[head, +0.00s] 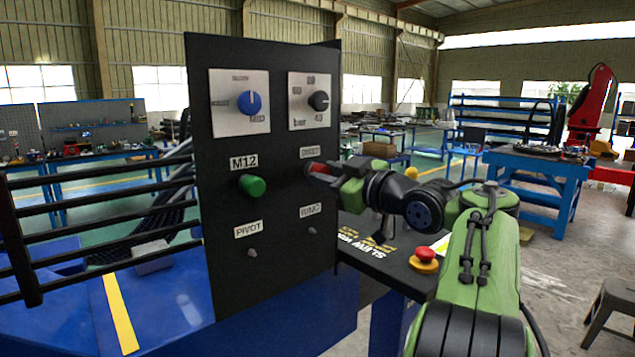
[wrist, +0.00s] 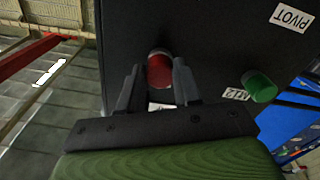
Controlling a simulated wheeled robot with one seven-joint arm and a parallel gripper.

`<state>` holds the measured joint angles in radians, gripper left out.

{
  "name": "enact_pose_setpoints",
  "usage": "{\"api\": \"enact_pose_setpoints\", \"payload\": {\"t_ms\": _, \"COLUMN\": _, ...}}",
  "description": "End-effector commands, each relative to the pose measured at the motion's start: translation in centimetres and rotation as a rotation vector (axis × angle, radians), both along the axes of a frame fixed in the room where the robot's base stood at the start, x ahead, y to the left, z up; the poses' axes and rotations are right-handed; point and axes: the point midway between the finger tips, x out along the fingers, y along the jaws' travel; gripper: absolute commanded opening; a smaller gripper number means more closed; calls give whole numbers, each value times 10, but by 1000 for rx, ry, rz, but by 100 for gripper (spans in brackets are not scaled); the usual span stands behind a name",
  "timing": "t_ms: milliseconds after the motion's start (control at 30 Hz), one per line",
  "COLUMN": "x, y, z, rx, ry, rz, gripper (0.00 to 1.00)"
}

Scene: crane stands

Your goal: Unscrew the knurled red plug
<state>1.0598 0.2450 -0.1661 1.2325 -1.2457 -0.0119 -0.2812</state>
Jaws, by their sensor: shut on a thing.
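The red plug (head: 320,169) sits at the black panel's right side, below a label. In the head view my gripper (head: 330,172) reaches it from the right and hides part of it. In the wrist view the red plug (wrist: 160,72) lies between the two fingers of my gripper (wrist: 158,80), and a grey collar shows behind it at the panel. My gripper is shut on the plug. Whether the plug has turned cannot be seen. Its knurling is too small to make out.
A green plug (head: 252,185) under an M12 label sits left of the red one on the black panel (head: 225,160). Two knobs on plates (head: 240,103) are above. A red mushroom button (head: 425,255) stands on a ledge beneath my arm. Black rails (head: 90,215) run at the left.

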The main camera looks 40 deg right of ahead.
Motion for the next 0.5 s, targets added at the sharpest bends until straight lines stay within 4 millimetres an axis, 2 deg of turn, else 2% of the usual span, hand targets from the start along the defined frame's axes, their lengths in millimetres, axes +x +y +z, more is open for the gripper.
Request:
{"api": "enact_pose_setpoints", "payload": {"t_ms": 200, "x": 0, "y": -1, "z": -3, "rx": -18, "ry": 8, "rz": 0, "gripper": 0}}
{"api": "enact_pose_setpoints", "payload": {"t_ms": 400, "x": 0, "y": -2, "z": -6, "rx": -357, "ry": -1, "rz": -2, "gripper": 0}}
{"api": "enact_pose_setpoints", "payload": {"t_ms": 500, "x": 0, "y": -2, "z": -3, "rx": -443, "ry": -4, "rz": -2, "gripper": 0}}
